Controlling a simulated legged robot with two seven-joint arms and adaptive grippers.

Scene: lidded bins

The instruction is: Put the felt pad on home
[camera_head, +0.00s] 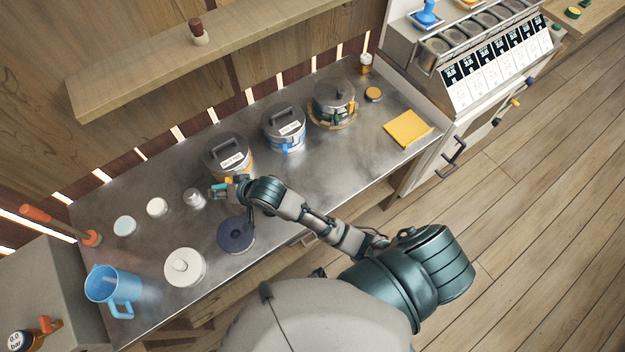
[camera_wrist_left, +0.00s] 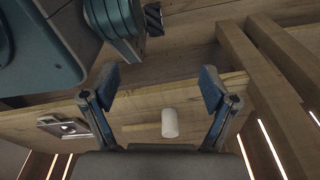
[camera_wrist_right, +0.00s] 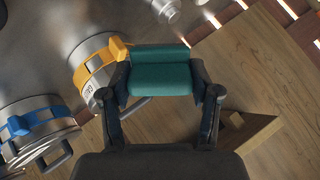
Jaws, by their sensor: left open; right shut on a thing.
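My right gripper (camera_head: 230,187) is shut on a teal block with a darker felt-like layer, which I take for the felt pad (camera_head: 217,191). It is held above the steel counter, in front of the orange-banded pot (camera_head: 231,157). In the right wrist view the pad (camera_wrist_right: 158,78) spans between both fingertips. My left gripper (camera_wrist_left: 158,85) is open and empty; only its own wrist view shows it. No place marked home can be read. A flat yellow square (camera_head: 408,128) lies on the counter's right end.
A blue-banded pot (camera_head: 284,130) and a lidded pot (camera_head: 334,100) stand behind. A dark blue disc (camera_head: 236,234), white lid (camera_head: 185,267) and blue jug (camera_head: 112,287) are at the front left. The counter (camera_head: 345,160) is clear before the yellow square.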

